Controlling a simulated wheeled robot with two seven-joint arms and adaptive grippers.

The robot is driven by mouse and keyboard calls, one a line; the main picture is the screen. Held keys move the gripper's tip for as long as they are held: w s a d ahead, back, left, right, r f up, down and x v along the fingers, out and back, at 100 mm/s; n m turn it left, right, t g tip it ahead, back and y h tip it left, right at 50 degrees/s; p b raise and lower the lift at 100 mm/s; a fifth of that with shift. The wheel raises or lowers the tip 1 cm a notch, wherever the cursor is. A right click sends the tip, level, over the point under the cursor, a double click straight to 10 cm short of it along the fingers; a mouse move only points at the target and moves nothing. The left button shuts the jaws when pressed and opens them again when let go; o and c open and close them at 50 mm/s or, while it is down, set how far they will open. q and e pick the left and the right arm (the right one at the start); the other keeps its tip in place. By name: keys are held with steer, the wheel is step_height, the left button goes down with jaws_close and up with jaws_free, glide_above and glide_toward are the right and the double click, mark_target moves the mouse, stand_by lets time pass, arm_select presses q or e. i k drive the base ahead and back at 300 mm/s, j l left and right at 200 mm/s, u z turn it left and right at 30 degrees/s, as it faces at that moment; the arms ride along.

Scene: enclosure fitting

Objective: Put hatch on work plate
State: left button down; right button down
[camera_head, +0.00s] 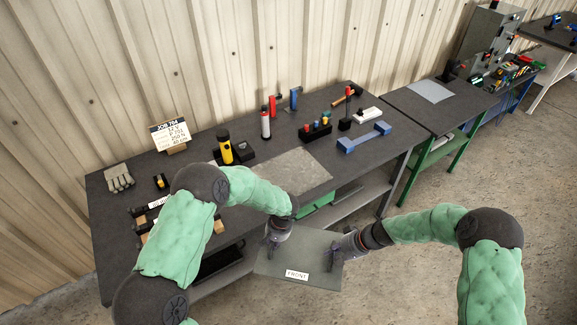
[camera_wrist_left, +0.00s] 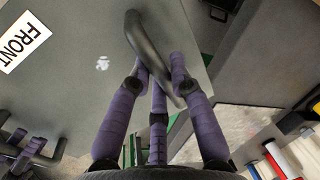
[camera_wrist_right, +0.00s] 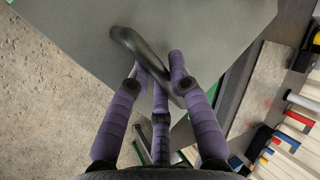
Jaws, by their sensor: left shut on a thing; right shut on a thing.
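The hatch (camera_head: 301,262) is a flat grey-green panel with a white FRONT label. It is held in the air in front of the table's near edge. My left gripper (camera_head: 272,241) is shut on a dark bar handle of the hatch, which shows in the left wrist view (camera_wrist_left: 152,50). My right gripper (camera_head: 336,251) is shut on the other dark handle, seen in the right wrist view (camera_wrist_right: 140,52). The work plate (camera_head: 292,171) seems to be the bare light grey rectangle on the table, behind the hatch and apart from it.
A green-legged bench (camera_head: 440,120) stands to the right.

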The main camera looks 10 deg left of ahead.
mark_target(290, 173)
steer(key=i+j, duration=0.25)
steer(key=i, duration=0.2)
steer(key=i+j, duration=0.2)
steer(key=i, duration=0.2)
steer(key=i+j, duration=0.25)
steer(key=i, duration=0.2)
